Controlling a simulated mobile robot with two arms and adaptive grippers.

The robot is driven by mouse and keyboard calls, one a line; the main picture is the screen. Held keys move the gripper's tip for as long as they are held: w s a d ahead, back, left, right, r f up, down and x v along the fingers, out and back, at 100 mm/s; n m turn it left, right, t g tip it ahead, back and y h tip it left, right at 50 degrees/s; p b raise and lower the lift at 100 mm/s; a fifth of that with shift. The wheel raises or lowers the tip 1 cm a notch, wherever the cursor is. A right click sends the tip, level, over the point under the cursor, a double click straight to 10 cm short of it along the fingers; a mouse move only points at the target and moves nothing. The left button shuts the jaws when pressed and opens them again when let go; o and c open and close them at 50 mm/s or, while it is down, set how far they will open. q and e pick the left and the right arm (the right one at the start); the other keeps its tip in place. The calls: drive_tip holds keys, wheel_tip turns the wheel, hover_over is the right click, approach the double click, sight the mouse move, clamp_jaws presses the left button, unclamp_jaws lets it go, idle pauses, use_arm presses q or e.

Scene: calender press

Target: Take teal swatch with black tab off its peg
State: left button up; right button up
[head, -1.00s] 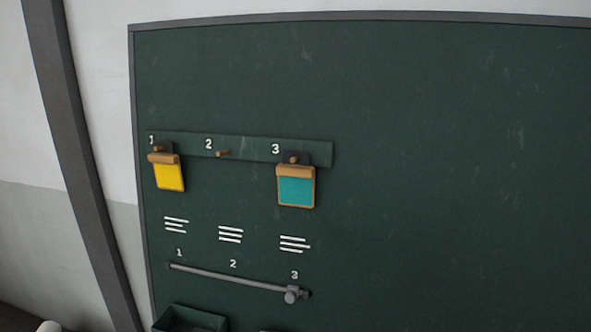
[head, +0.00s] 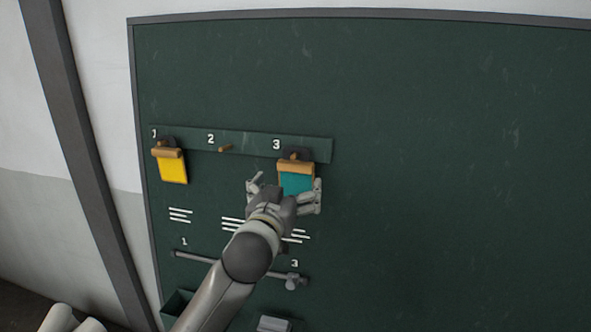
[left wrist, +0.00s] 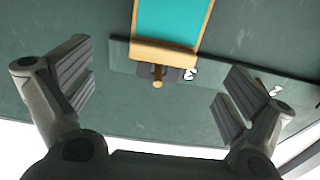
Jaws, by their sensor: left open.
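The teal swatch (head: 296,182) hangs below number 3 on the rail, under a tan wooden bar. Its black tab (head: 301,154) is on the wooden peg (head: 295,155). In the left wrist view the teal swatch (left wrist: 170,18) is at the top, with the dark tab (left wrist: 176,73) and peg end (left wrist: 158,82) below its bar. My left gripper (head: 287,185) is open in front of the swatch's lower part, fingers to either side, hiding its bottom edge. In the left wrist view nothing is between the fingertips of the gripper (left wrist: 163,77) except the view beyond. My right gripper is not seen.
A yellow swatch (head: 172,168) hangs at number 1. The peg at number 2 (head: 225,148) is bare. A grey rod (head: 198,258) is below, partly behind my arm, and a green bin (head: 175,306) is at the lower left. The board's right side (head: 450,180) is clear.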

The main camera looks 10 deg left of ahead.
sight(294, 172)
use_arm(q)
drive_tip(key=w, duration=0.3)
drive_tip(key=shift+w+d+p, duration=0.1)
drive_tip(key=shift+w+p, duration=0.1)
drive_tip(key=shift+p, duration=0.15)
drive_tip(key=shift+w+r+p, duration=0.15)
drive_tip(key=shift+w+p, duration=0.2)
drive_tip(key=shift+w, duration=0.05)
drive_tip(key=w, duration=0.1)
drive_tip(key=w+p, duration=0.1)
drive_tip(key=w, duration=0.1)
drive_tip(key=shift+a+p, duration=0.25)
drive_tip(key=shift+p, duration=0.05)
drive_tip(key=shift+w+f, duration=0.2)
drive_tip(key=shift+w, duration=0.55)
drive_tip(key=shift+c, duration=0.3)
drive_tip(key=c, duration=0.9)
